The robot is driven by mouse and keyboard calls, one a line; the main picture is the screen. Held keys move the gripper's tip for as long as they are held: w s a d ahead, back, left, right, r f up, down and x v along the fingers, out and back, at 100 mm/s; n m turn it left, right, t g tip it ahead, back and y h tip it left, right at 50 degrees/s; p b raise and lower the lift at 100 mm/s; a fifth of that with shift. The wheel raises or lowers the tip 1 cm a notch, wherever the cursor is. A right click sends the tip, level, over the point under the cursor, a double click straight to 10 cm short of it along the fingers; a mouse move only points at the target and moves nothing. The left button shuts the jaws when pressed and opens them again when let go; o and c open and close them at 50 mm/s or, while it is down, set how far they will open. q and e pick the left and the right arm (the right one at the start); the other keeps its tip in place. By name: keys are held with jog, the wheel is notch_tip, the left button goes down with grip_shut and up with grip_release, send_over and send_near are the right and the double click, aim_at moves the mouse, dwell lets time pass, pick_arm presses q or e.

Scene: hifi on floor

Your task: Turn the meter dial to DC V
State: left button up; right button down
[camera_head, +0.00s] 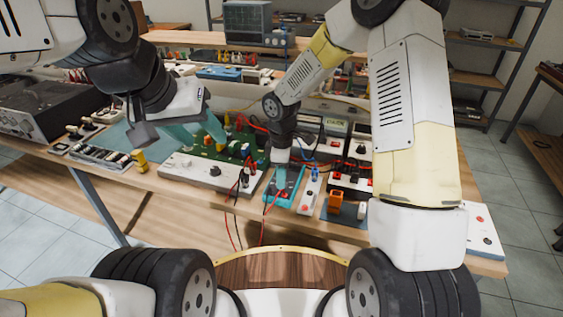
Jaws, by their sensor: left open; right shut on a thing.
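The meter (286,190) is a small teal handheld unit lying near the front edge of the bench, with red and black leads by it. My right gripper (280,164) points down at the meter's far part and is shut there. The dial is hidden under it, and the dial's setting cannot be read. My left gripper (197,136) is open and empty, its teal fingers apart above the white box and green circuit board, left of the meter.
A white box with a knob (213,172) lies left of the meter. A white strip (310,190), an orange block (335,203) and dark instruments (350,180) crowd the right. A green board (228,143) and wires lie behind. Bare wood shows along the front edge.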

jog(key=shift+m, duration=0.3)
jog(key=m, duration=0.4)
jog(key=shift+m, duration=2)
jog(key=c, duration=1.2)
grip_release()
jog(key=shift+r, duration=0.1)
